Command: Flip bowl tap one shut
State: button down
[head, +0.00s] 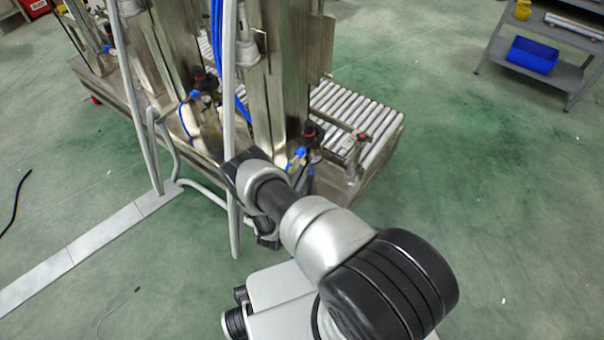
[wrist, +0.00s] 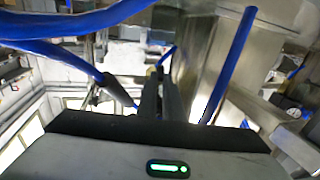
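I cannot tell for sure which part is bowl tap one. In the head view a blue handle (head: 297,157) shows beside a black regulator (head: 312,134) on the steel machine, just right of my wrist. A second blue handle (head: 189,97) is further back, near another black and red regulator (head: 203,80). My gripper's two dark fingers (wrist: 163,95) show close together in the wrist view, pointing into the machine between blue hoses. Whether they touch or hold anything is unclear. In the head view my arm hides the fingers.
Blue hoses (wrist: 232,62) cross close to my gripper in the wrist view. A grey upright post (head: 231,130) stands beside my wrist. A roller conveyor (head: 345,110) lies behind the machine. Green floor (head: 480,200) is free on the right. A shelf holds a blue bin (head: 532,55).

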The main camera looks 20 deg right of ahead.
jog(key=shift+w+a+m+g+h, duration=0.25)
jog(key=shift+w+m+g+h, duration=0.1)
jog(key=shift+m+g+h, duration=0.5)
jog(key=shift+w+a+m+g+h, duration=0.3)
jog(key=shift+m+g+h, duration=0.35)
jog(key=shift+g, duration=0.3)
jog(key=c, duration=1.9)
grip_release()
jog(key=shift+d, duration=0.1)
jog(key=p+v, duration=0.1)
jog(key=v, duration=1.6)
jog(key=shift+a, duration=0.25)
jog(key=shift+s, duration=0.1)
